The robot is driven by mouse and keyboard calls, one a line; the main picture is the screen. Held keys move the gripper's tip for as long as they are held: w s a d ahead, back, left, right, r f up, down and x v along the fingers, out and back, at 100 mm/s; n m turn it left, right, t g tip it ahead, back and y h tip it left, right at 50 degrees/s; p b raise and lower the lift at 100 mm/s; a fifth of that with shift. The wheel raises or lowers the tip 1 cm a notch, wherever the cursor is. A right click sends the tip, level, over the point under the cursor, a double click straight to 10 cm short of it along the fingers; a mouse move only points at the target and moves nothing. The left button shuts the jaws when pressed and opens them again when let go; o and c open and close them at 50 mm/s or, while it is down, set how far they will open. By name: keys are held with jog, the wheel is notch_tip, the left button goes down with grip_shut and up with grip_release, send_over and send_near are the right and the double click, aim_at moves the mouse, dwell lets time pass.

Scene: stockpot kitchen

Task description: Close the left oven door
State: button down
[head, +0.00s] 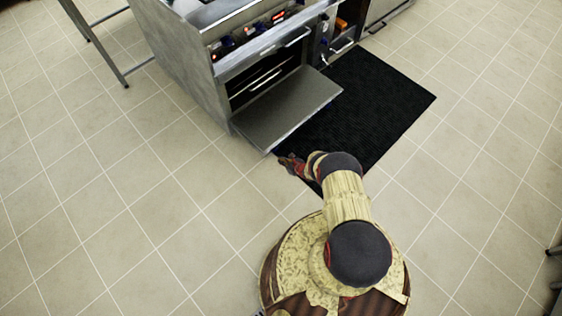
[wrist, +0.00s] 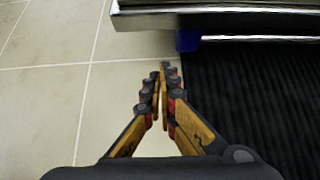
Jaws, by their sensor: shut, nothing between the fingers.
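The left oven door (head: 287,103) is open in the head view, folded down to about level and jutting out from the stove over the black mat. Behind it the oven opening (head: 264,80) shows racks inside. In the wrist view a metal edge, apparently the door's front (wrist: 215,18), crosses the top right. In the wrist view the fingers (wrist: 161,72) are together and empty, pointing at the floor and mat edge just short of the door.
A black ribbed mat (head: 385,100) lies before the stove (head: 185,50). A second open compartment (head: 338,32) is right of the oven. A metal table leg (head: 100,50) stands at upper left.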

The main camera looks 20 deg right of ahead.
jog(key=b+x, duration=0.5)
jog(key=x, duration=0.3)
jog(key=shift+s, duration=0.1)
jog(key=shift+r+p, duration=0.3)
jog(key=shift+r, duration=1.8)
jog(key=shift+s+r, duration=0.1)
